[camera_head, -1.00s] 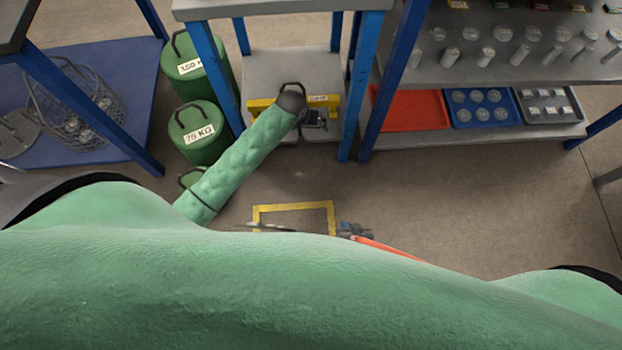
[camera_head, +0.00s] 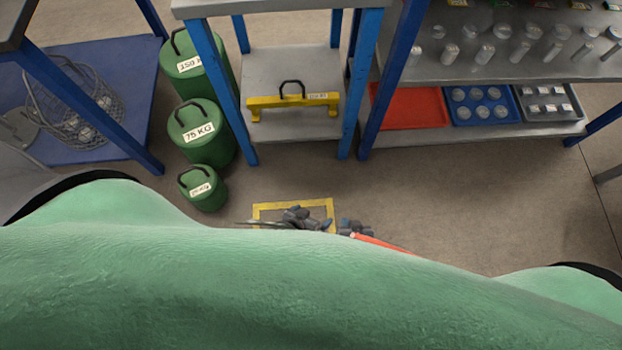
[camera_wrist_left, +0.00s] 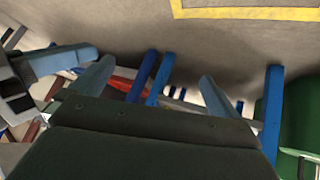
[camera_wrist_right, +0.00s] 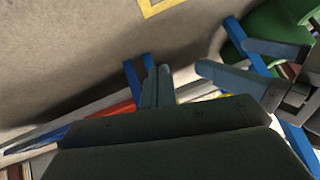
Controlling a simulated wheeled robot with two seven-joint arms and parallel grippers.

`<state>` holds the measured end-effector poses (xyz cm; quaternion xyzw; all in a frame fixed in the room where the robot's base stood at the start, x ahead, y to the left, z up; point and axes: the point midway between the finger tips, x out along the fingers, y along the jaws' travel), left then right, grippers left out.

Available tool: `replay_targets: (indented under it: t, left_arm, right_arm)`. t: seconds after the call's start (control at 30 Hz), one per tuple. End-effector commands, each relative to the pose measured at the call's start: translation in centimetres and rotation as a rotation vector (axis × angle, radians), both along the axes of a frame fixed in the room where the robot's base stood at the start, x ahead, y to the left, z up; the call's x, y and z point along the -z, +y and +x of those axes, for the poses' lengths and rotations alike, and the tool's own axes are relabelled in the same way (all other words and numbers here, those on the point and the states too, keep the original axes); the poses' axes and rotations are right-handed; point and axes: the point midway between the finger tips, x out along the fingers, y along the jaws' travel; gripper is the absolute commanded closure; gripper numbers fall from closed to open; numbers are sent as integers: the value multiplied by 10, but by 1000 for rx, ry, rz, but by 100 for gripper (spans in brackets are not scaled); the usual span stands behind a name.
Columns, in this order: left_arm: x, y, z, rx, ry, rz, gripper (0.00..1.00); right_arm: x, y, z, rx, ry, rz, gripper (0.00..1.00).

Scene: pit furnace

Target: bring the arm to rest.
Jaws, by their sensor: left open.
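My left arm is drawn back close to my body. In the head view, my left gripper (camera_head: 296,216) shows in dark pieces over the yellow floor outline, the rest hidden by my green body. In the left wrist view (camera_wrist_left: 158,88) its two fingers stand wide apart with nothing between them. My right gripper (camera_head: 355,228) shows just right of it, mostly hidden; in the right wrist view (camera_wrist_right: 157,85) its fingers lie close together, with nothing visible held. The yellow bar with a black handle (camera_head: 294,103) rests on the grey low shelf (camera_head: 290,65), apart from both grippers.
Three green weights, the large (camera_head: 195,65), 75 kg (camera_head: 201,131) and small one (camera_head: 203,188), stand left of the shelf. A rack at right holds a red tray (camera_head: 409,108) and blue tray (camera_head: 483,107). A wire basket (camera_head: 72,112) sits at left. Floor at right is clear.

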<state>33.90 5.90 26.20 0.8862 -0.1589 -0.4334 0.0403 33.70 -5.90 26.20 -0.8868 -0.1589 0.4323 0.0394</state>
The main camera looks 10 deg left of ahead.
Motion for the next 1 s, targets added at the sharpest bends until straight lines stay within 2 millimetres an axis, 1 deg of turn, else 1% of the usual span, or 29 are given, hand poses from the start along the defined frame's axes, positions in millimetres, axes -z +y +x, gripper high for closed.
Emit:
replay_targets:
  t: [0.07,0.23,0.57,0.67,0.77,0.87,0.9,0.97,1.0]
  left_arm:
    - [0,0,-3,0,-4,3,0]
    - [0,0,-3,1,-4,3,0]
    - [0,0,-3,1,-3,2,0]
    - [-8,1,-1,1,1,4,0]
    - [-36,4,3,6,22,15,0]
    - [-83,10,9,13,64,34,0]
    - [-106,13,10,17,87,44,0]
    - [-140,19,12,23,123,60,0]
    - [-163,23,12,26,147,71,0]
  right_arm:
    - [1,0,-2,0,3,0,100]
    - [2,0,-5,0,7,-1,100]
    - [1,0,1,0,0,-1,100]
    - [-8,-3,5,-1,-1,-5,100]
    - [-36,-5,8,-6,23,-15,100]
    - [-84,-11,13,-13,65,-34,100]
    - [-106,-14,14,-17,88,-43,100]
    - [-140,-19,15,-22,124,-60,100]
    - [-162,-23,15,-26,148,-70,100]
